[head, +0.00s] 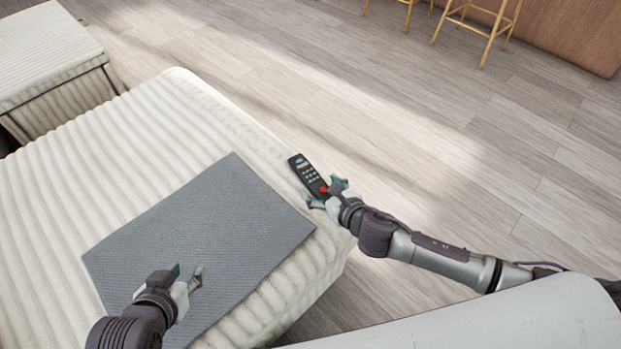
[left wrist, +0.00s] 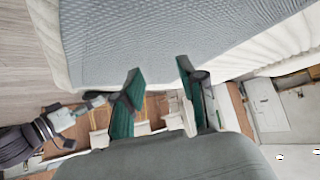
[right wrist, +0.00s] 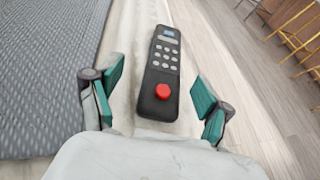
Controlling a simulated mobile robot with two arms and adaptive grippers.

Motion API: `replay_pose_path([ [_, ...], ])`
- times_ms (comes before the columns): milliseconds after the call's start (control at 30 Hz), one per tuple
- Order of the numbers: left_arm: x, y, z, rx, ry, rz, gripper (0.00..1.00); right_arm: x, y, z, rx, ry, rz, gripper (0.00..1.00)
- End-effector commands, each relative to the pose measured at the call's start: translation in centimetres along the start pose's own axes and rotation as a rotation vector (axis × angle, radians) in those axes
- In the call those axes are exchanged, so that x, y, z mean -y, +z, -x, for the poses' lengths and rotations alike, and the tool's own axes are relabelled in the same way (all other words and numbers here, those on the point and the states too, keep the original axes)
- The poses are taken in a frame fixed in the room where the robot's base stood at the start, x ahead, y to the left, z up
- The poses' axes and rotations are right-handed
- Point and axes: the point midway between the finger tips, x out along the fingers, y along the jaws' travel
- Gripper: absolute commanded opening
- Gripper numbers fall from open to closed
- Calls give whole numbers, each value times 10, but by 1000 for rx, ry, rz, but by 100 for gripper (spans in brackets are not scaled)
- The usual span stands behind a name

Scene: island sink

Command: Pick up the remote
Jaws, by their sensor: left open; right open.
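The remote (head: 306,172) is black with grey buttons, a small blue screen and a red button. It lies on the cream ribbed sofa seat (head: 180,100) near its right edge, beside the grey mat. In the right wrist view the remote (right wrist: 161,75) lies lengthwise, its red-button end nearest me. My right gripper (head: 327,193) is open at that end, its fingers (right wrist: 158,98) apart on either side with gaps. My left gripper (head: 188,277) is open and empty over the mat's lower part; its fingers (left wrist: 160,75) show in the left wrist view.
The grey mat (head: 200,230) lies flat on the seat, left of the remote; it fills the left side of the right wrist view (right wrist: 45,70). Wood floor (head: 420,130) is clear beyond the seat edge. Yellow stools (head: 480,25) stand far off.

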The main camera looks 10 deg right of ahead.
Motion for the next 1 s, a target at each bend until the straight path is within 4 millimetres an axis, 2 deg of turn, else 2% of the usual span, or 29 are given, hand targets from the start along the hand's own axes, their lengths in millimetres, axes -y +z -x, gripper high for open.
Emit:
replay_pose_path([
  [167, -2, -12, -3, -64, 4, -1, 41, 1, 0, -8, 0, -1, 0, 79],
  [500, -11, -77, -1, -413, 25, -4, 41, 7, 2, -44, 0, 0, 0, 79],
  [600, -13, -89, 3, -480, 28, -4, 41, 7, 3, -50, 0, 1, -1, 79],
  [933, -13, -97, 6, -518, 30, -4, 41, 7, 3, -53, -1, 0, 0, 79],
  [1000, -13, -96, 6, -518, 30, -4, 41, 7, 4, -53, -1, 0, 0, 69],
])
